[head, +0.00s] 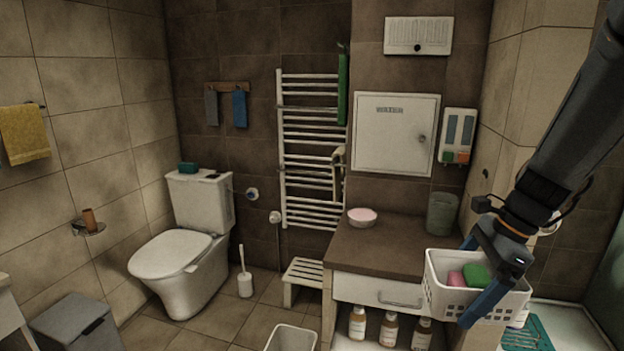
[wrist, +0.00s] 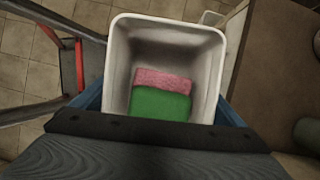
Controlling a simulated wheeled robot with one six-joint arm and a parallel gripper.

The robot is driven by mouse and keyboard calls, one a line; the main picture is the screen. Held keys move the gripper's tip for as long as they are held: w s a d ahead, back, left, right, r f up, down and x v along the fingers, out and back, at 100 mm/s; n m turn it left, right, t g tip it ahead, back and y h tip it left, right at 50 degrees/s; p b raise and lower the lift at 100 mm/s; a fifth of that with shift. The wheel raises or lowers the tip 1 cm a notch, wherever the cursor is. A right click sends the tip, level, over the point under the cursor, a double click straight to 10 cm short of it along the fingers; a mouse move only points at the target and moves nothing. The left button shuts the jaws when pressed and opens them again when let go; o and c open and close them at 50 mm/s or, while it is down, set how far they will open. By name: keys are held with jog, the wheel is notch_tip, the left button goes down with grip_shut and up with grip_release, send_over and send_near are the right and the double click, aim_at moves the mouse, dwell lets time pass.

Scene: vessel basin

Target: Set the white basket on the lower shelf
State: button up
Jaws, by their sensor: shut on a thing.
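The white basket (head: 435,288) is held up in front of the right end of the vanity cabinet, at about drawer height. It contains a pink sponge (head: 456,279) and a green sponge (head: 475,274). My gripper (head: 480,278) is shut on the basket, with its blue fingers at the basket's sides. In the wrist view the basket (wrist: 121,65) looks upright, its inside facing the camera. The lower shelf (head: 343,341) is the open space under the drawer (head: 360,290); several bottles (head: 388,329) stand on it. The basket and my arm hide its right part.
The brown countertop (head: 370,250) holds a soap dish (head: 362,217) and a grey-green canister (head: 441,214). A white bin (head: 291,338) stands on the floor before the cabinet's left side, near a slatted stool (head: 303,272). A teal mat (head: 526,334) lies at the lower right.

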jog(key=shift+w+a+f, duration=0.1)
jog(key=shift+w+f, duration=0.25)
jog(key=shift+w, duration=0.05)
jog(key=shift+w+a+f+n+g, duration=0.15)
jog(key=shift+f+n+g, duration=0.15)
jog(key=shift+f+n, duration=0.3)
jog(key=w+a+f+n+g+h, duration=0.2)
jog(key=a+f+n, duration=0.2)
jog(key=f+n, duration=0.5)
jog(key=w+a+f+n+g+h, duration=0.2)
jog(key=a+f+n, duration=0.3)
jog(key=f+n, duration=0.4)
notch_tip(320, 180, down, 4)
jog(key=shift+w+a+r+n+g+h, duration=0.2)
jog(key=shift+w+n+g+h, duration=0.15)
jog(key=shift+w, duration=0.4)
jog(key=shift+d, duration=0.1)
